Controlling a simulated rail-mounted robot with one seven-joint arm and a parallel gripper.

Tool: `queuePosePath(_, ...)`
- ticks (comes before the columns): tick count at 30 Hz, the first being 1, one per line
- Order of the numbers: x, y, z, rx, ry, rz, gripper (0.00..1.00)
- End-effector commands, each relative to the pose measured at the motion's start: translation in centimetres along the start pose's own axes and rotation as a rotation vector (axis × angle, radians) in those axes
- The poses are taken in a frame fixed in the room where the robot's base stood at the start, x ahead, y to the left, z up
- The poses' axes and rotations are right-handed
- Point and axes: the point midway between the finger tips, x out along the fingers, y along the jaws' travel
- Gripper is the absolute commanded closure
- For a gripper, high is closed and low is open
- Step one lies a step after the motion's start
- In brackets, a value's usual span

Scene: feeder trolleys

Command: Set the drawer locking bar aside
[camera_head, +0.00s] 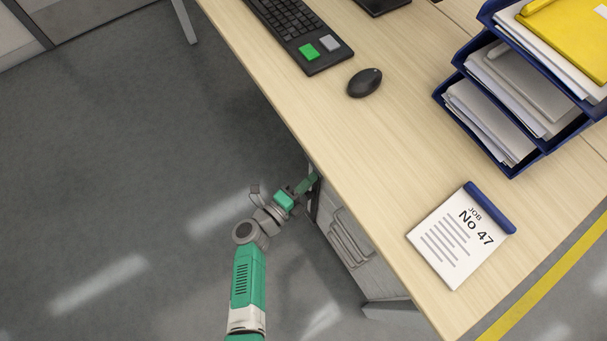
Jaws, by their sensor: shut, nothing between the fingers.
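My gripper (304,185) is at the end of my green and grey arm, low beside the desk's edge. It is shut, with nothing visible held in it. It is close to the upper left corner of a grey drawer cabinet (345,235) under the desk top. The cabinet front shows a few handle-like shapes. A dark upright strip (315,200) shows at the cabinet's left side by the gripper; I cannot tell whether it is the locking bar or whether the gripper touches it. The desk edge hides part of the cabinet.
The wooden desk (330,120) overhangs the cabinet. On it are a keyboard (290,25), a mouse (364,83), a job pad (458,240) and blue paper trays (490,165). The grey floor (120,180) to the left is open. A yellow line (545,275) runs at lower right.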

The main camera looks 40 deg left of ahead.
Motion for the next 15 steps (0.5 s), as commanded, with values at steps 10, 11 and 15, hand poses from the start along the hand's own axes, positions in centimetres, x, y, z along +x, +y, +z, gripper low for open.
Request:
queuePosePath(10,-7.9,-0.2,-1.9,-0.002,-0.002,0.004,1.00)
queuePosePath(11,-8.5,-0.2,-1.9,-0.002,-0.002,0.003,1.00)
queuePosePath(15,-10.3,-0.1,-1.9,-0.001,-0.002,0.002,1.00)
